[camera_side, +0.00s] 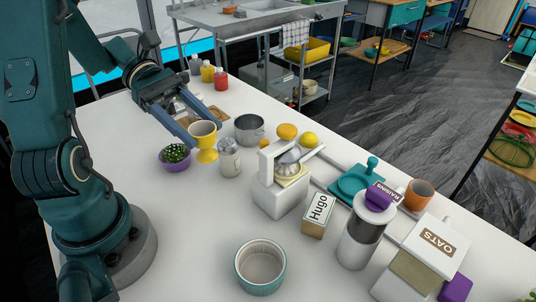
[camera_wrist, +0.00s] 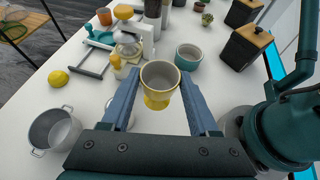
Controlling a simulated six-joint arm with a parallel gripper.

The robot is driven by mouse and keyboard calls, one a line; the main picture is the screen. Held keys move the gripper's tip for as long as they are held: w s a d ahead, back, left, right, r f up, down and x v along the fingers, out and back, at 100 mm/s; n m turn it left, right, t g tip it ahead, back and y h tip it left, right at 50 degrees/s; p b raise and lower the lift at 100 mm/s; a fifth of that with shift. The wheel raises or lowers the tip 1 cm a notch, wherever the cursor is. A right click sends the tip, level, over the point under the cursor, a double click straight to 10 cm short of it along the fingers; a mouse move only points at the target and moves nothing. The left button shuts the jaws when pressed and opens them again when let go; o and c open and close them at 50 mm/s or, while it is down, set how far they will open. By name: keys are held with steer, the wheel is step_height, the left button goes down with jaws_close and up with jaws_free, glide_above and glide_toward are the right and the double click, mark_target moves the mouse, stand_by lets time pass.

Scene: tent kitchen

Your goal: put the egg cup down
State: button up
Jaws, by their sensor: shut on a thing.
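The egg cup (camera_side: 204,132) is yellow outside with a pale inside, and stands upright on a flared foot. It also shows in the wrist view (camera_wrist: 158,100), mouth toward the camera, between the two blue fingers. My gripper (camera_side: 192,136) is shut on it, with one finger on each side of the cup. In the wrist view the gripper (camera_wrist: 159,82) shows the same grip. The cup is over the white table (camera_side: 130,150); I cannot tell how far its foot is from the surface.
A purple bowl with a plant (camera_side: 174,163), a shaker (camera_side: 229,160) and a metal pot (camera_side: 250,130) stand close around the cup. A lemon (camera_side: 309,139), a citrus press (camera_side: 283,190) and a teal ramekin (camera_side: 259,275) are farther off. The table's left front is clear.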

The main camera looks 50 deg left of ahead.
steer(key=s+a+f+m+g+y, duration=0.35)
steer(key=s+a+m+g, duration=0.35)
steer(key=m+g, duration=0.5)
steer(key=s+a+r+m+y, duration=0.1)
steer(key=s+a+m+y, duration=0.1)
steer(key=a+m+y, duration=0.6)
steer(key=s+a+r+m+y, duration=0.1)
steer(key=s+a+m+y, duration=0.1)
steer(key=a+m+y, duration=0.6)
steer(key=w+a+r+m+t+y, duration=0.3)
steer(key=w+a+m+t+y, duration=0.3)
steer(key=w+m+t, duration=0.65)
steer(key=shift+s+a+f+m+t+h, duration=0.15)
steer(key=shift+s+f+m+t+h, duration=0.35)
steer(key=shift+f, duration=1.2)
steer(key=shift+s+a+f+m+t+h, duration=0.1)
steer(key=shift+f+m+t, duration=0.25)
steer(key=shift+f+m, duration=0.9)
steer(key=shift+s+a+f+m+t+h, duration=0.2)
steer(key=shift+s+f+t+h, duration=0.15)
steer(key=shift+f, duration=1.75)
steer(key=shift+f, duration=0.5)
steer(key=o, duration=1.5)
